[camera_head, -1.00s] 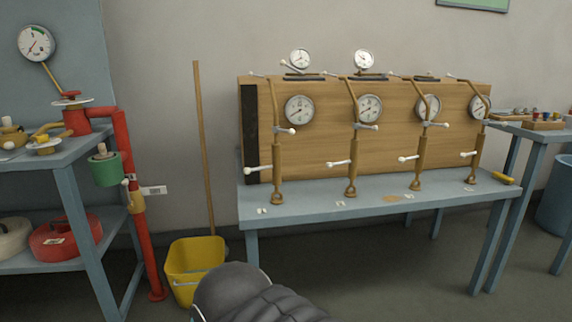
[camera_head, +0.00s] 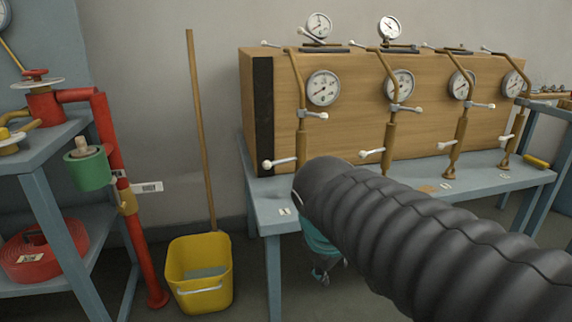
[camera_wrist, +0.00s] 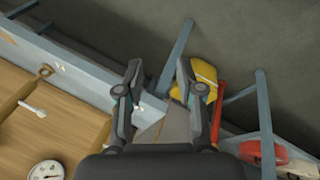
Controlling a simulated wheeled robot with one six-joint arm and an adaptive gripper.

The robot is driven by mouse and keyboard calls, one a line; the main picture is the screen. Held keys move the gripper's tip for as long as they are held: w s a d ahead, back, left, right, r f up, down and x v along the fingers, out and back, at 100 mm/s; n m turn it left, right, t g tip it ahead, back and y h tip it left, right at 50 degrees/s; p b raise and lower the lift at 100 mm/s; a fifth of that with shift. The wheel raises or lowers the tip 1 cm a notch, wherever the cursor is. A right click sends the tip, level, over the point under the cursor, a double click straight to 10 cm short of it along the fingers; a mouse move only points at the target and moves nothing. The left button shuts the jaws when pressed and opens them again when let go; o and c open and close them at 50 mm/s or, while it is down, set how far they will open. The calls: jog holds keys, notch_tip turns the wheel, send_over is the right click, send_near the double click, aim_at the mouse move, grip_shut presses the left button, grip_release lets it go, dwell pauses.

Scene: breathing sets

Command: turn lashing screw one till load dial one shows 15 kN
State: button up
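The leftmost lashing screw (camera_head: 302,135) is an upright brass rod with white-tipped cross handles, in front of a wooden crate (camera_head: 285,75). I take it for screw one; its number is not readable. The nearest round white load dial (camera_head: 323,88) is on the crate face beside it; its value is too small to read. My gripper (camera_head: 322,268) is partly hidden behind my arm, below the bench edge. In the wrist view my gripper (camera_wrist: 160,72) has its fingers apart with nothing between them. A screw's white handle (camera_wrist: 33,110) and a dial (camera_wrist: 45,171) lie to their left.
The blue-grey bench (camera_head: 266,205) carries several similar screws and dials to the right. A yellow bucket (camera_head: 199,270) with a wooden pole (camera_head: 200,130) stands left of the bench. A red standpipe (camera_head: 125,190) and shelf rack stand farther left. Floor shows between bucket and bench.

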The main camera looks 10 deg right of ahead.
jog(key=w+d+r+n+g+h+b, duration=0.15)
jog(key=w+n+h, duration=0.4)
jog(key=w, duration=0.55)
jog(key=n+t+h+b, duration=0.3)
jog(key=n+h+b, duration=0.1)
jog(key=n+h, duration=0.55)
send_near(296, 158)
jog(key=shift+g, duration=0.25)
jog(key=x, duration=0.2)
jog(key=b+x, duration=0.1)
jog(key=x, duration=0.3)
jog(key=shift+w+a, duration=0.15)
jog(key=shift+w, duration=0.25)
grip_shut()
